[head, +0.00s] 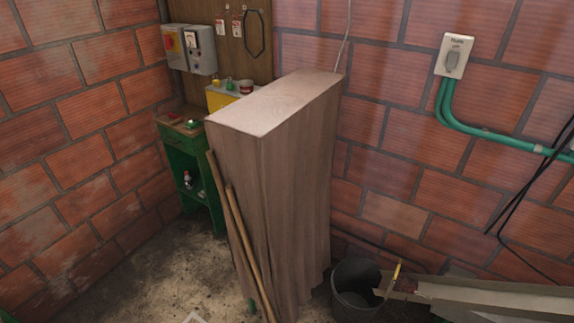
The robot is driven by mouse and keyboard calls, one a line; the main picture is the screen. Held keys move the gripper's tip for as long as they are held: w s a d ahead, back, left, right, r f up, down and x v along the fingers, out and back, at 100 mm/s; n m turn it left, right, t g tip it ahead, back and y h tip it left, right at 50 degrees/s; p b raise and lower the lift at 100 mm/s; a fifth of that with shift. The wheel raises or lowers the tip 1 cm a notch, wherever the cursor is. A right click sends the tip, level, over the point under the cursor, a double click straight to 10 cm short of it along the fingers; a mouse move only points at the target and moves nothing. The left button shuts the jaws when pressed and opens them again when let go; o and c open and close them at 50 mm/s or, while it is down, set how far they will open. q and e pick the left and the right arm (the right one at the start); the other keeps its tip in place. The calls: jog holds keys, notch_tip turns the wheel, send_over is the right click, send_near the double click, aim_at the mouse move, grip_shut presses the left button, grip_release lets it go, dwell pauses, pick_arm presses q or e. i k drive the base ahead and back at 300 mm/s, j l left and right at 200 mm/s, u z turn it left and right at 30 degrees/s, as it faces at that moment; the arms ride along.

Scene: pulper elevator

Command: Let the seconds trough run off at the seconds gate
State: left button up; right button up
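A pale, shallow trough (480,297) comes in from the right edge at the lower right. At its left end is a small part with an upright yellow handle (396,272) and something dark red beside it; this looks like the gate, but it is too small to tell whether it is open or shut. A dark bucket (355,288) stands on the floor by that end. The bucket's inside looks dark, and I cannot tell what it holds. Neither of my grippers is in view.
A tall wooden cabinet (290,180) stands in the middle, with two wooden poles (238,225) leaning on it. A green bench (190,150) and grey switch boxes (192,48) are behind. A wall switch (454,56) is at upper right. Bare floor (150,270) lies at lower left.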

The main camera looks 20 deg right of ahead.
aim_at(397, 270)
jog(key=z, duration=2.8)
